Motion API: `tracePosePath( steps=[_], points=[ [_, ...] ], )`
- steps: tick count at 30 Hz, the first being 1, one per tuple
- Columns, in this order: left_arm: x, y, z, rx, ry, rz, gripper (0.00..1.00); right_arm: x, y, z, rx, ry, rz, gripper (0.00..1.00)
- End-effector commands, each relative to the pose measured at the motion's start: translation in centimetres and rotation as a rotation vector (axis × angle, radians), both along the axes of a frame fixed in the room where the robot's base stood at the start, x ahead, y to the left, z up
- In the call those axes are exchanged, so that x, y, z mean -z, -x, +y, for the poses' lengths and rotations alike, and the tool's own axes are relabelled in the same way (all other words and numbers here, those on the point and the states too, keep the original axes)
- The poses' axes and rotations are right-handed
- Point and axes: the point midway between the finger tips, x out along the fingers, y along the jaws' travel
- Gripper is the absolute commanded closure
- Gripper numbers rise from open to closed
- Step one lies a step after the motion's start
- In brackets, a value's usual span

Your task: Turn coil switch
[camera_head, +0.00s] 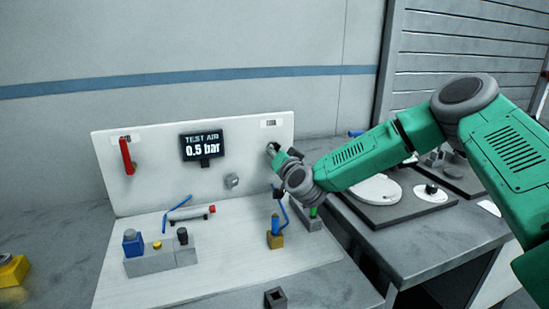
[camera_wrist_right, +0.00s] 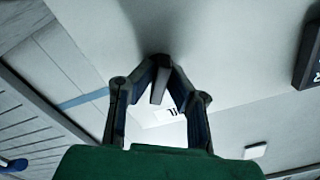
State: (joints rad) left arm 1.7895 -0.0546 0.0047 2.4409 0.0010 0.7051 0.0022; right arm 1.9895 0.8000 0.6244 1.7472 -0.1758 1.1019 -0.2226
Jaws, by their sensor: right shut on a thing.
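The coil switch is a small grey part on the upright white panel (camera_head: 160,190), below a small label (camera_head: 271,123) near the panel's right end. My right gripper (camera_head: 274,152) reaches it from the right and mostly covers it in the head view. In the right wrist view my gripper's fingers (camera_wrist_right: 161,68) come together at the panel, shut on the grey switch lever (camera_wrist_right: 158,86) between them. Part of the label's lettering (camera_wrist_right: 174,111) shows between the fingers. The switch's exact angle is hard to tell. My left gripper is not in view.
A display (camera_head: 203,146) reads "TEST AIR 0.5 bar". A red handle (camera_head: 127,156) and a grey knob (camera_head: 231,181) are on the panel. A grey block (camera_head: 161,263) with blue and black parts and a blue-handled yellow fitting (camera_head: 276,240) stand on the white base.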

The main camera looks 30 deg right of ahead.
Motion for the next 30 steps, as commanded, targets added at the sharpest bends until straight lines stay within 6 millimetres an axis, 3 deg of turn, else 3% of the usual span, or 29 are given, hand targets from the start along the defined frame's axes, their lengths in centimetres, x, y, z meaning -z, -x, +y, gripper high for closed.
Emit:
tracePosePath(
  steps=[1, 6, 16, 17, 18, 30],
  points=[
    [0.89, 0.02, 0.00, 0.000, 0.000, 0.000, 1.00, 0.13, -0.07, -0.22, 0.005, -0.051, -0.018, 1.00],
    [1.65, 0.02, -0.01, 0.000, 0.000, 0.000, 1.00, -0.02, -0.07, -0.29, 0.007, -0.173, -0.048, 1.00],
    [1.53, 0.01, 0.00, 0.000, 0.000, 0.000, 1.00, -0.23, -0.08, -0.37, 0.008, -0.189, -0.052, 1.00],
    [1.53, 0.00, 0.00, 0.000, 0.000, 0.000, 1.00, -0.23, -0.08, -0.37, 0.008, -0.189, -0.052, 0.78],
    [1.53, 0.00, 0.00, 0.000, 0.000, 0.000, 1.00, -0.22, -0.07, -0.36, 0.008, -0.189, -0.052, 0.69],
    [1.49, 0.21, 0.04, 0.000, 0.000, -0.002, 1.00, -0.14, 0.36, -0.06, 0.005, -0.188, -0.048, 0.69]
  ],
)
